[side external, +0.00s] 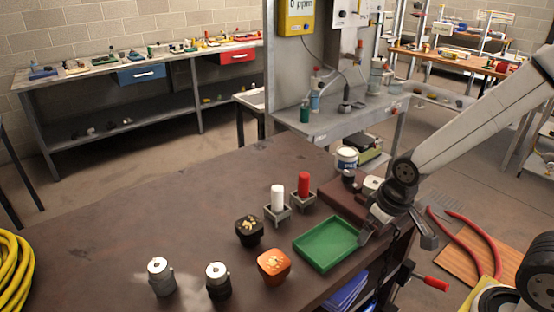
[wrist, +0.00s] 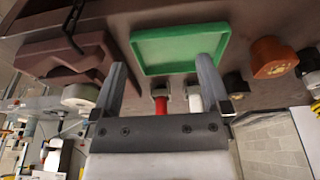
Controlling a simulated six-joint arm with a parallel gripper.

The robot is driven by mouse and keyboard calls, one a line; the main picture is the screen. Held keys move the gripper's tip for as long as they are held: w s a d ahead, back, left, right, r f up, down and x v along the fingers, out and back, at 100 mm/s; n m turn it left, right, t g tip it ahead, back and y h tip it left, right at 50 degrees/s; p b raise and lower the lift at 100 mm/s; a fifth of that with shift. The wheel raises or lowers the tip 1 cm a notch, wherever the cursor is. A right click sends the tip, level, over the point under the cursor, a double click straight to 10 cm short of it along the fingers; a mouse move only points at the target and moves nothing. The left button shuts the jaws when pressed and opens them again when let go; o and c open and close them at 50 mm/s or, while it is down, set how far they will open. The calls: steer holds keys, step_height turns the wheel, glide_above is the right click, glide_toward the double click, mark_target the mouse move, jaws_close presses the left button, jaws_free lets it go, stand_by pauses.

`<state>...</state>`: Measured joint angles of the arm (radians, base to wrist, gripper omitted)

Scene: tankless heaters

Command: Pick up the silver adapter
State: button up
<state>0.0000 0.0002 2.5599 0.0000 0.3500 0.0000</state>
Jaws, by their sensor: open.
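Two short silver-topped cylinders stand upright at the front left of the brown table in the side view. One is silver all over (side external: 160,277) and looks like the silver adapter; the other has a dark lower body (side external: 217,281). In the wrist view, dark and pale parts at the right edge may be these two, but they are cut off. My gripper (side external: 397,238) is at the table's right side, beside the green tray (side external: 326,243) and well to the right of both cylinders. In the wrist view its two fingers (wrist: 162,68) are spread, with nothing between them.
An orange pot (side external: 273,266) and a black pot (side external: 249,230) stand between the tray and the cylinders. White (side external: 278,198) and red (side external: 303,185) upright pieces sit in holders behind. A brown block (side external: 340,193) lies near my arm.

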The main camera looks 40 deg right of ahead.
steer(key=shift+r, duration=0.15)
steer(key=shift+w+v, duration=0.55)
steer(key=shift+v, duration=1.95)
steer(key=w+d+m+t+y, duration=0.1)
steer(key=d+m+y, duration=0.1)
steer(key=m, duration=0.5)
steer(key=w+d+f+m+t+y, duration=0.1)
steer(key=d+m+t+y, duration=0.1)
steer(key=m, duration=0.6)
steer(key=w+d+m+t+y, duration=0.1)
steer(key=d+m+y, duration=0.2)
steer(key=d+m, duration=0.2)
steer(key=shift+w+d+f+m, duration=0.1)
steer(key=shift+d+f+m, duration=0.1)
steer(key=shift+m, duration=0.6)
steer(key=shift+w+d+f+m, duration=0.1)
steer(key=shift+d+m, duration=0.05)
steer(key=shift+m, duration=0.65)
steer(key=w+d+r+m+t+h, duration=0.1)
steer(key=d+m+t+h, duration=0.1)
steer(key=d+m+t, duration=0.6)
steer(key=f, duration=0.1)
steer(key=d+f+g, duration=0.1)
steer(key=f+g, duration=0.1)
steer(key=shift+w+d+f, duration=0.15)
steer(key=shift+d+f, duration=0.1)
steer(key=shift+f, duration=0.5)
steer(key=shift+w, duration=0.15)
